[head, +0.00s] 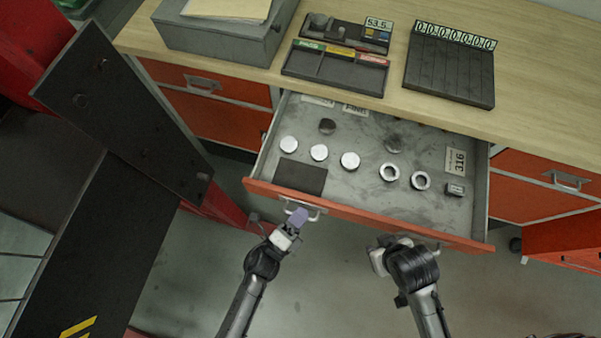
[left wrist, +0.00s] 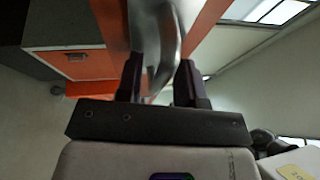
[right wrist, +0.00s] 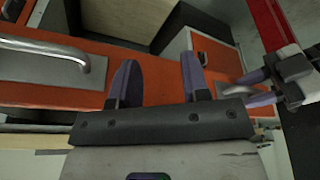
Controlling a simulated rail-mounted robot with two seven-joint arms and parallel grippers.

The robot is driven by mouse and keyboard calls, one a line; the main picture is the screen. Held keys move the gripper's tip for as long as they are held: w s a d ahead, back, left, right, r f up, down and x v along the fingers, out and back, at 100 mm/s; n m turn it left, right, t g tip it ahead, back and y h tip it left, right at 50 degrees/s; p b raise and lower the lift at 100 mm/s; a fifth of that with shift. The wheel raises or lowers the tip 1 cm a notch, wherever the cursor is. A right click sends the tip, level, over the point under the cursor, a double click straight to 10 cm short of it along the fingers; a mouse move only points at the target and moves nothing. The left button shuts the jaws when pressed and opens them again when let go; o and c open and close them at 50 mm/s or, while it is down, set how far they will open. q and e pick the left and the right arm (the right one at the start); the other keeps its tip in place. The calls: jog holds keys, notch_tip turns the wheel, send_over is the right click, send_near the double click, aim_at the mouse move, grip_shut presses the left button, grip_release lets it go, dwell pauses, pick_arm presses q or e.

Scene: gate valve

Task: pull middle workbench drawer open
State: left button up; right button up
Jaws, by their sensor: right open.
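The middle workbench drawer, with its orange front (head: 370,214), stands pulled well out from under the wooden top. Its grey inside shows several discs and rings. My left gripper (head: 298,216) is at the drawer's left metal handle (head: 312,211). In the left wrist view the handle (left wrist: 167,40) runs between the fingers of my left gripper (left wrist: 160,80); whether they press on it is unclear. My right gripper (head: 385,243) is close to the right part of the drawer front, its fingers hidden there. In the right wrist view my right gripper (right wrist: 158,80) is open and empty before an orange front.
The workbench top (head: 545,85) carries a grey box (head: 225,35), a sorting tray (head: 335,70) and a slotted black rack (head: 450,70). Closed orange drawers flank the open one. A dark panel (head: 120,110) stands at the left. Grey floor is free before the drawer.

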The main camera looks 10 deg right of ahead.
pick_arm(q)
jog(key=shift+s+a+f, duration=0.1)
jog(key=shift+s+a, duration=0.05)
jog(key=v, duration=1.3)
jog(key=shift+s+a, duration=0.15)
jog(key=shift+a, duration=0.05)
dwell(0.3)
